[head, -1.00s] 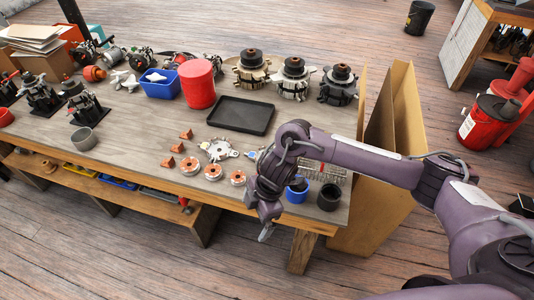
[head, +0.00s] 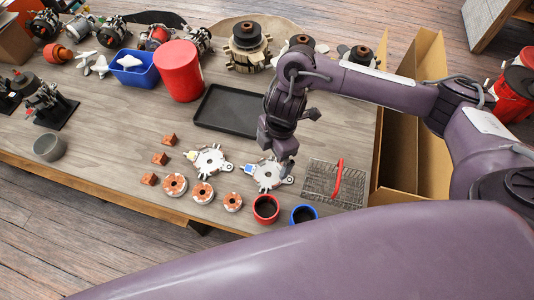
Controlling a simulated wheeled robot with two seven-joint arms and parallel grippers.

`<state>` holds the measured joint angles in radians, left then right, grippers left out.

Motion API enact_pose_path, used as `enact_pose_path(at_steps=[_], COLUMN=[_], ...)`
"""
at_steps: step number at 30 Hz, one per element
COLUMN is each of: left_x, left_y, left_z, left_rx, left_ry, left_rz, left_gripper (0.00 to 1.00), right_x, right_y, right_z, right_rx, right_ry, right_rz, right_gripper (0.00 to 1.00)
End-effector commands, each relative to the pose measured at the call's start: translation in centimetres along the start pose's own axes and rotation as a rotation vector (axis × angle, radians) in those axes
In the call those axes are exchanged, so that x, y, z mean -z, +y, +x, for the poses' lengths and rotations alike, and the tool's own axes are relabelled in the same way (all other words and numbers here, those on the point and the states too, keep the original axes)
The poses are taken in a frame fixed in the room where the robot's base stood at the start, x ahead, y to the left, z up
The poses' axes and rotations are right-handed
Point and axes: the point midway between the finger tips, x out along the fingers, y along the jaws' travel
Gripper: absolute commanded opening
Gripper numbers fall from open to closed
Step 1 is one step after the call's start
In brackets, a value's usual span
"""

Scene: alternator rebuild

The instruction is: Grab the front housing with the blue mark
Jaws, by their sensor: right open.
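The front housing with the blue mark (head: 268,175) lies flat on the workbench, a silver star-shaped part with its blue patch at its left. A second front housing (head: 211,161) lies left of it, with a pale yellowish mark. My right gripper (head: 286,152) is open, pointing down over the back right of the blue-marked housing and hiding a little of it. I see nothing between its fingers; whether they touch the housing I cannot tell. My left gripper is not in view.
A black tray (head: 233,112) lies behind the housings. A red cup (head: 266,208) and a blue-rimmed cup (head: 303,215) stand in front. Copper-wound rings (head: 203,193) lie front left.

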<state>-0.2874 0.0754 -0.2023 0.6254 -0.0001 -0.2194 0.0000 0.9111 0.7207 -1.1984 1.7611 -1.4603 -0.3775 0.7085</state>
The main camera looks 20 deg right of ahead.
Motion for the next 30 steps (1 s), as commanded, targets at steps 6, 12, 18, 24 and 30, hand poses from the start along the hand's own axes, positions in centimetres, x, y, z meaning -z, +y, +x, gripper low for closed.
enact_pose_path(at_steps=[6,12,18,24,30], left_x=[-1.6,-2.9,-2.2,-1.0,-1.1], left_y=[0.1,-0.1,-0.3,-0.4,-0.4], left_z=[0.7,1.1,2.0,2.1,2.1], left_rx=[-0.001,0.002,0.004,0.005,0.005], left_ry=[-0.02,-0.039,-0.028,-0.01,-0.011], left_rz=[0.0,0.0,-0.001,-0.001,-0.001], left_gripper=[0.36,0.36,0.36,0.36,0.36], right_x=[0.1,0.3,0.5,0.4,0.4], right_y=[-0.1,-0.2,-0.3,-0.2,-0.2], right_z=[1.9,4.0,7.0,7.9,7.8], right_rx=[0.004,0.004,0.003,0.0,0.0], right_ry=[0.004,0.004,0.003,0.001,0.001], right_rz=[0.0,0.001,0.002,0.0,-0.001], right_gripper=[1.0,1.0,1.0,1.0,0.96])
